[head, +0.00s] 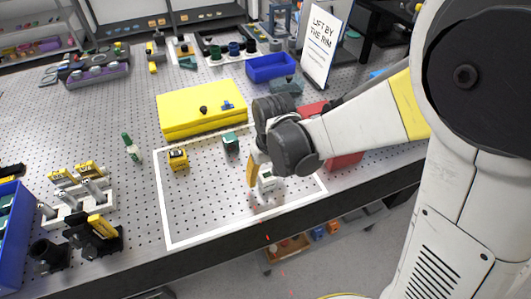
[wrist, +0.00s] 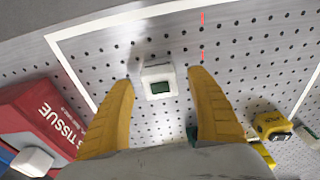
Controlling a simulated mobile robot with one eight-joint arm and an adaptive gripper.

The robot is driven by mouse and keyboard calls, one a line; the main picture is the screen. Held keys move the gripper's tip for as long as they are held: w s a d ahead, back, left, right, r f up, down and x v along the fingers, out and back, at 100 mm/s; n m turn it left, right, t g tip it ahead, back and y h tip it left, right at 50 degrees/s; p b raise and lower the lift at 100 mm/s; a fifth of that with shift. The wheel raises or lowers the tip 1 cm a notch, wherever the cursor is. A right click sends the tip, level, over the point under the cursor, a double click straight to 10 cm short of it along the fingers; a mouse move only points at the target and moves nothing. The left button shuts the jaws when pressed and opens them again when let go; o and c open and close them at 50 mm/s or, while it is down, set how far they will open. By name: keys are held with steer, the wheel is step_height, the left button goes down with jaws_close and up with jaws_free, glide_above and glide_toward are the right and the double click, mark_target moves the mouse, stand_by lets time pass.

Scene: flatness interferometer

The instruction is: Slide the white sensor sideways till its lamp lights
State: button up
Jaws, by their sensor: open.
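The white sensor (head: 267,177) stands on the perforated bench inside the white outlined area, near its front right. In the wrist view the white sensor (wrist: 157,73) has a dark green window and lies between my fingertips, with gaps on both sides. My gripper (head: 254,172) is open, its yellow fingers pointing down; in the wrist view my gripper (wrist: 160,76) straddles the sensor without visibly touching it. No lit lamp can be made out. A dashed red line (wrist: 202,35) shows to the right of the sensor in the wrist view.
A yellow device (head: 178,159) and a teal block (head: 231,142) stand in the outlined area. A yellow case (head: 190,119) is behind. A red tissue box (wrist: 42,122) lies left in the wrist view. The bench front edge is close; the area's front left is clear.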

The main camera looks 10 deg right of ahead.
steer(key=shift+f, duration=0.5)
jaws_close()
steer(key=shift+a, duration=0.15)
